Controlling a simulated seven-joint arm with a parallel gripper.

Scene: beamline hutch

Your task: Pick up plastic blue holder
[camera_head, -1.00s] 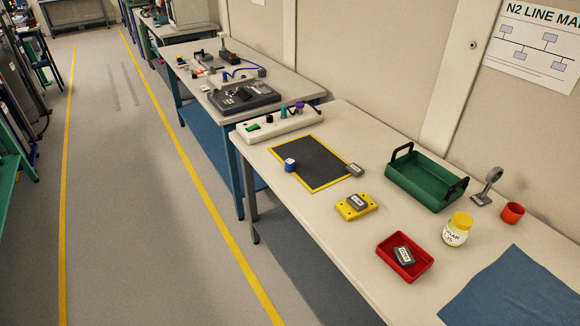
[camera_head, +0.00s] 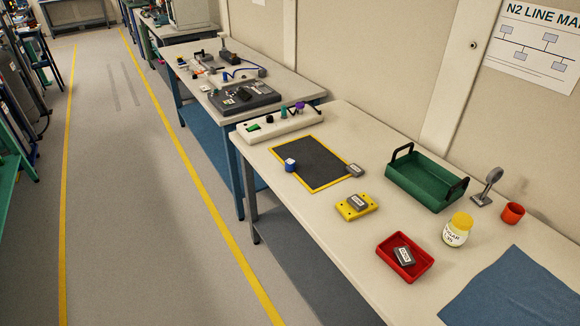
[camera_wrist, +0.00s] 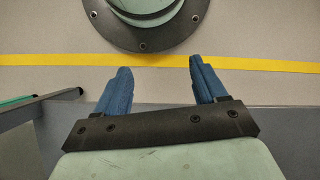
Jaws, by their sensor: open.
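A small blue holder (camera_head: 290,165) with a pale top face stands on the left part of a black mat (camera_head: 312,159) with a yellow border, on the near table. My gripper (camera_wrist: 158,78) shows only in the wrist view, with its two blue fingers spread apart and nothing between them. Beyond the fingers are the floor and a yellow floor line. The holder is not in the wrist view, and my gripper is not in the head view, so it is apart from the holder.
The near table (camera_head: 330,232) also bears a yellow block (camera_head: 343,214), a red tray (camera_head: 384,253), a green tray (camera_head: 415,192), a jar (camera_head: 457,231), a red cup (camera_head: 512,213) and a blue cloth (camera_head: 515,290). A white strip (camera_head: 285,128) with several coloured items lies behind the mat.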

